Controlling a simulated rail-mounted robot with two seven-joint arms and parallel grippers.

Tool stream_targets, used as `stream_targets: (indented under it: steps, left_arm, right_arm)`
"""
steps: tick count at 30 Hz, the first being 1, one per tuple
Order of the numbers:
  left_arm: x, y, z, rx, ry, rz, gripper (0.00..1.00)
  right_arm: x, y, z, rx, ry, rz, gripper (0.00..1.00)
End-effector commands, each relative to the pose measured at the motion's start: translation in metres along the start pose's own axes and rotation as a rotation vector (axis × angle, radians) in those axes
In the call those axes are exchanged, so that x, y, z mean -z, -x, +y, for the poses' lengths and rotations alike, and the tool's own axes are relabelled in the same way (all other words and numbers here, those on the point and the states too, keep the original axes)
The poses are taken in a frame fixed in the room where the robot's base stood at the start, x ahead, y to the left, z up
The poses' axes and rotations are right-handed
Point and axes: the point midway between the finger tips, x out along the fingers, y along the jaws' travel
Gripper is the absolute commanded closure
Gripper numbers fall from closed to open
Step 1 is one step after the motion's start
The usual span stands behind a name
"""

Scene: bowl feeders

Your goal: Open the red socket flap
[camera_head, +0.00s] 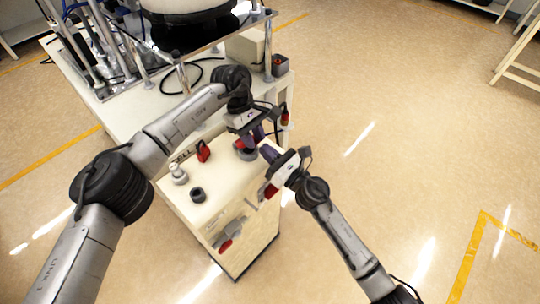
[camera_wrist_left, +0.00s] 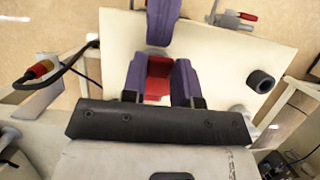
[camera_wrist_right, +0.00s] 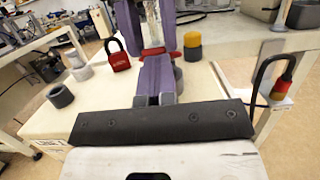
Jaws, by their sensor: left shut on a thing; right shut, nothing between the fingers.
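The red socket flap (camera_wrist_left: 158,76) shows between the purple fingers of my left gripper (camera_wrist_left: 160,84) in the left wrist view. My left gripper (camera_head: 258,134) is shut on it, above the cabinet top near its right edge. The grey socket body (camera_head: 245,153) is partly hidden by the grippers; how far the flap is raised I cannot tell. My right gripper (camera_head: 266,151) is shut and empty, close beside the socket and the left fingers. In the right wrist view its purple fingers (camera_wrist_right: 156,75) are together, and a bit of red flap (camera_wrist_right: 152,51) shows beyond them.
A red padlock (camera_head: 203,151), a pale fitting (camera_head: 178,174) and a dark ring (camera_head: 198,194) stand left of the socket. A yellow-capped part (camera_wrist_right: 192,46) is close behind it. A red cable connector (camera_head: 285,117) hangs at the right edge.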

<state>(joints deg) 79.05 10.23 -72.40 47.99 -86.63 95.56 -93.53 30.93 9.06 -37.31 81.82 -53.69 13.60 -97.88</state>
Motion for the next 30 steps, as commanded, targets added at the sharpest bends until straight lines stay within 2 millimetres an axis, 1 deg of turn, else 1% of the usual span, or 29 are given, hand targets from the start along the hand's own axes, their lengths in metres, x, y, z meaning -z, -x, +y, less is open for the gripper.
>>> stream_targets:
  steps: [1, 7, 8, 15, 30]
  left_arm:
    - [0.0104, -0.003, -0.0033, 0.001, 0.016, 0.016, 1.0]
    - [0.0105, -0.0041, -0.0037, 0.004, 0.017, 0.015, 1.0]
    - [0.0105, -0.0043, -0.0038, 0.004, 0.017, 0.015, 0.71]
    - [0.0105, -0.0057, -0.0041, 0.007, 0.017, 0.014, 0.48]
    - [0.0064, -0.002, -0.0026, 0.005, 0.011, 0.011, 0.47]
  right_arm:
    - [-0.0064, -0.0047, 0.0008, -0.003, 0.003, -0.008, 1.0]
    - [-0.0081, -0.0055, 0.0013, -0.004, 0.001, -0.012, 1.0]
    - [-0.0083, -0.0057, 0.0014, -0.004, 0.001, -0.012, 1.0]
    - [-0.0091, -0.0062, 0.0025, -0.007, 0.001, -0.014, 1.0]
    - [-0.0058, -0.0042, 0.001, -0.002, 0.0, -0.007, 1.0]
